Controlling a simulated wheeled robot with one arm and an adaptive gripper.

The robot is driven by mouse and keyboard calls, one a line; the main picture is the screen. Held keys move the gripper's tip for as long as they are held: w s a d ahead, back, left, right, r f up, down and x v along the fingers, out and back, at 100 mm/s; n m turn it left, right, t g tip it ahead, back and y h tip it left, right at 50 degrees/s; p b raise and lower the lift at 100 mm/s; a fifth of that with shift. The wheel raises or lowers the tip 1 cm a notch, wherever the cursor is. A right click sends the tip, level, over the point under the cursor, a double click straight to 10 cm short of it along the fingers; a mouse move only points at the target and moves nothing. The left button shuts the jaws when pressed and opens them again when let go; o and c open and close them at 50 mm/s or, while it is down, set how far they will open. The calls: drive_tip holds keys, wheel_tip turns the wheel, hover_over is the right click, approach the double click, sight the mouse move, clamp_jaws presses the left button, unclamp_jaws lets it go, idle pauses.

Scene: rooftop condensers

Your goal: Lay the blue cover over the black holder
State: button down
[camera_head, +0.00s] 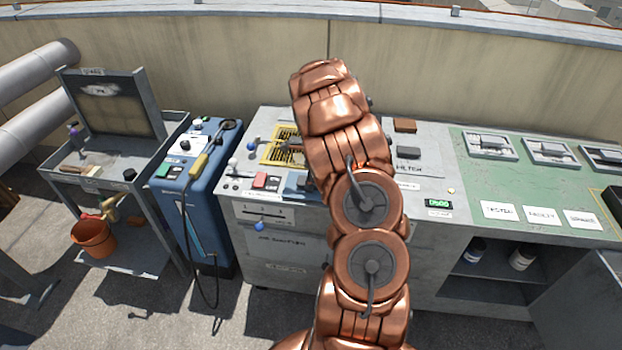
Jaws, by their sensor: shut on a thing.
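My copper arm (345,160) rises through the middle of the view and covers the centre of the grey bench. My gripper is hidden behind the arm, so what it holds does not show. A small dark blue piece (298,184) shows at the arm's left edge on the bench; I cannot tell if it is the blue cover. A small black block (409,152) lies on the bench right of the arm, above a filter label; I cannot tell if it is the black holder.
A yellow-framed grate (279,146) and a red button (260,180) are left of the arm. A blue machine (203,210) with a hose stands beside the bench. A green worktop (480,180) with several trays is at right. A brown block (405,125) lies behind.

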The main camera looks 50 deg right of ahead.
drive_tip(key=shift+f, duration=0.35)
drive_tip(key=c, duration=0.5)
unclamp_jaws()
drive_tip(key=shift+c, duration=0.2)
